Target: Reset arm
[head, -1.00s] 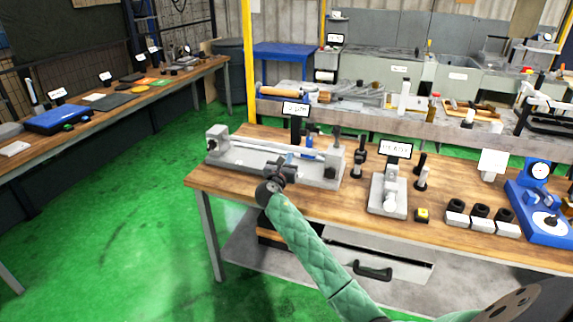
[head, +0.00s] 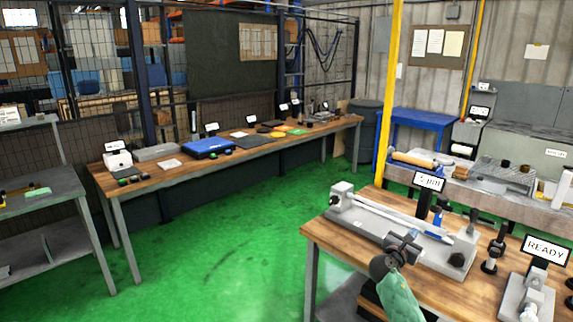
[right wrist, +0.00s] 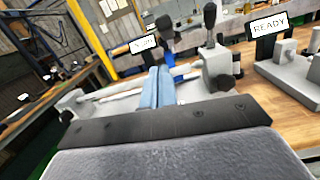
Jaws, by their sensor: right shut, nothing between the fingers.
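My right gripper (head: 404,243) is at the front edge of the wooden workbench (head: 323,232), just in front of the grey bench fixture (head: 343,203) that carries a long light rod (head: 388,211). In the right wrist view its blue-grey fingers (right wrist: 158,88) lie together with nothing between them, pointing at the fixture. Whether they touch the fixture I cannot tell. A small display (head: 429,181) stands behind the fixture. My left gripper is in neither view.
A grey device with a READY sign (head: 544,249) and black-topped posts (head: 494,248) stand to the right. A yellow pole (head: 388,95) rises behind the bench. The green floor (head: 220,250) to the left is open, up to a long table (head: 150,182).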

